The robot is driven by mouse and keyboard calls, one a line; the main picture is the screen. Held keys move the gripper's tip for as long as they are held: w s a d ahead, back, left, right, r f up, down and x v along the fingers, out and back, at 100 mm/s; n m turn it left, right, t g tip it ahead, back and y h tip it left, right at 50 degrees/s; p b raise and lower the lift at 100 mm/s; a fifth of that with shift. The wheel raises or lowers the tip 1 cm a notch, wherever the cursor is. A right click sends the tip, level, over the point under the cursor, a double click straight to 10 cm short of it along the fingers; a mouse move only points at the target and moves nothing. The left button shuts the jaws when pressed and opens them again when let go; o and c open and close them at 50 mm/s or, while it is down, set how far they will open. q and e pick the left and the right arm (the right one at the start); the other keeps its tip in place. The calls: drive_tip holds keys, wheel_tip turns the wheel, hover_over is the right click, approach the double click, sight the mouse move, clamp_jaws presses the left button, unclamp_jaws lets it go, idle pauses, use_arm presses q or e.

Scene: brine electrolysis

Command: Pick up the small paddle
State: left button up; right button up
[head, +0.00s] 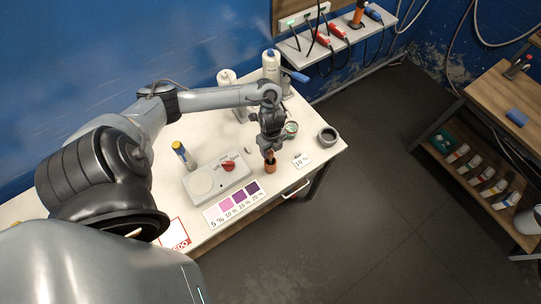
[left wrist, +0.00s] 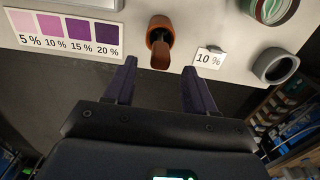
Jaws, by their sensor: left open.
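The small paddle (left wrist: 161,54) is brown and stands in a small brown cup (left wrist: 159,24) on the white table. In the head view the cup (head: 270,168) is near the table's front edge, and the paddle's top (head: 270,155) shows just under my left gripper (head: 270,149). In the left wrist view my left gripper (left wrist: 160,70) has its two dark fingers spread apart, with nothing between them. The paddle appears beyond the fingertips, roughly in line with the gap. How deep the paddle sits in the cup is hidden. My right gripper is in neither view.
A "10 %" card (head: 302,161) and a grey ring-shaped container (head: 327,137) are right of the cup. A grey device with a red knob (head: 229,166) and a purple colour chart (head: 234,204) are left. A green-rimmed jar (head: 291,129) stands behind.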

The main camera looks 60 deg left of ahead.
sight(270, 152)
use_arm(q)
drive_tip(key=shift+a+f, duration=0.15)
drive_tip(key=shift+f, duration=1.2)
drive_tip(key=shift+a+f, duration=0.1)
drive_tip(key=shift+f, duration=1.2)
clamp_jaws()
drive_tip(key=shift+r, duration=0.15)
